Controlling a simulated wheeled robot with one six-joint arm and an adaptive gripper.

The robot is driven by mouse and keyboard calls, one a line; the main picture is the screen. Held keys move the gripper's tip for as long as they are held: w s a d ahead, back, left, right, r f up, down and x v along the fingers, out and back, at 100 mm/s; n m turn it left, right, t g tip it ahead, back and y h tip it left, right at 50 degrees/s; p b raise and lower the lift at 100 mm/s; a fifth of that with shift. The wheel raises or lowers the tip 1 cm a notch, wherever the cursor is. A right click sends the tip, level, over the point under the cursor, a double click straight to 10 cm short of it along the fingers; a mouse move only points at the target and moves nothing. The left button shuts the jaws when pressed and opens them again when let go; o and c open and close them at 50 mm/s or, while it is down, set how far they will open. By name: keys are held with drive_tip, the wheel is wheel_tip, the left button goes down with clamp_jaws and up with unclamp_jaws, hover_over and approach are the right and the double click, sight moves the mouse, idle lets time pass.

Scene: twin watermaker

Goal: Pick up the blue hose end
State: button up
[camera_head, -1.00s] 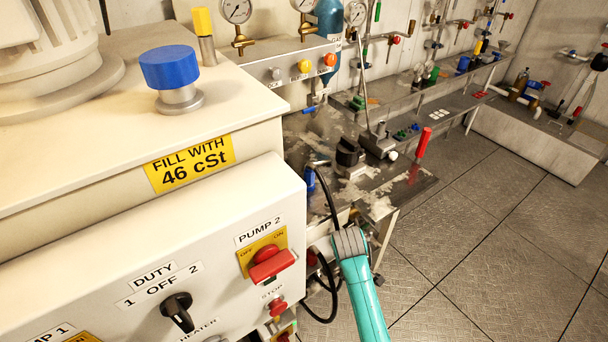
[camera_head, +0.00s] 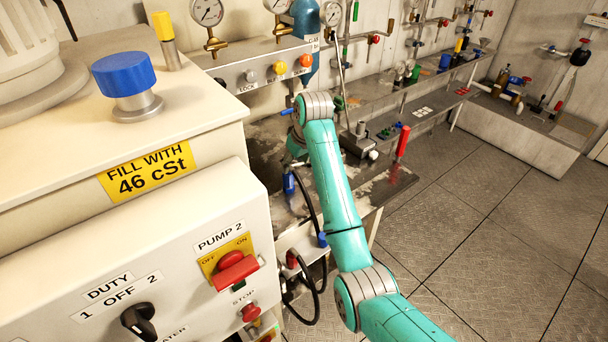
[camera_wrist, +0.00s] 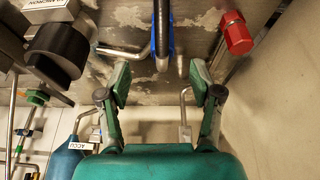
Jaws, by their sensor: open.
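The blue hose end (camera_head: 289,184) stands upright at the bench's near edge in the head view, just right of the white control cabinet. A black hose (camera_head: 312,205) loops beside it and down. In the wrist view a blue part with a dark hose (camera_wrist: 163,30), which looks like the hose end (camera_wrist: 154,42), shows at top centre, in line with the gap between the fingers. My gripper (camera_wrist: 159,82) is open, with nothing between its fingertips. The blue part appears beyond the tips, but its distance is unclear. In the head view my arm covers part of the bench, and the fingers are not clear.
The white cabinet (camera_head: 60,265) with switches fills the left. A red-handled part (camera_head: 402,143) stands on the bench; a red fitting (camera_wrist: 236,36) and a black cylinder (camera_wrist: 57,52) flank the gap in the wrist view. The floor (camera_head: 480,220) at right is clear.

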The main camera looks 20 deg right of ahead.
sight(287, 175)
drive_tip(key=shift+w+a+r, duration=0.25)
drive_tip(key=shift+w+r, duration=0.15)
drive_tip(key=shift+r, duration=0.15)
drive_tip(key=shift+w+f, duration=0.15)
drive_tip(key=x, duration=0.4)
drive_tip(key=shift+w+f, duration=0.15)
drive_tip(key=shift+f, duration=0.25)
drive_tip(key=shift+x, duration=2.65)
drive_tip(key=shift+a, duration=0.15)
clamp_jaws()
wheel_tip(287, 175, up, 10)
drive_tip(key=shift+r, duration=0.1)
